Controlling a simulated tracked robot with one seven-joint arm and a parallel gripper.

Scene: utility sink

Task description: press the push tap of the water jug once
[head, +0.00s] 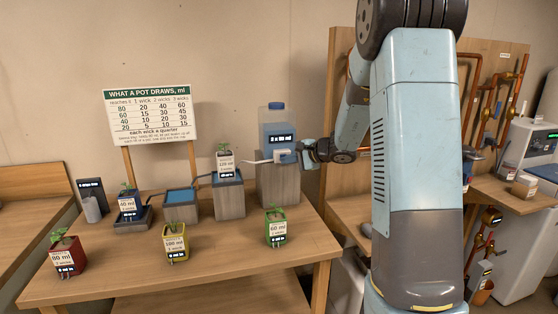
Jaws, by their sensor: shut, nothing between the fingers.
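The water jug (273,116) is blue and translucent with a dark display on its front. It stands on a tall grey block (278,188) toward the back right of the wooden table. My arm comes in from the right.
Several labelled potted plants stand on the table, including red (68,255), yellow (176,242) and green (276,228) pots in front. A blue-topped tray (181,196) on a block and a chart sign (151,113) are left of the jug. Copper pipes (511,90) run at right.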

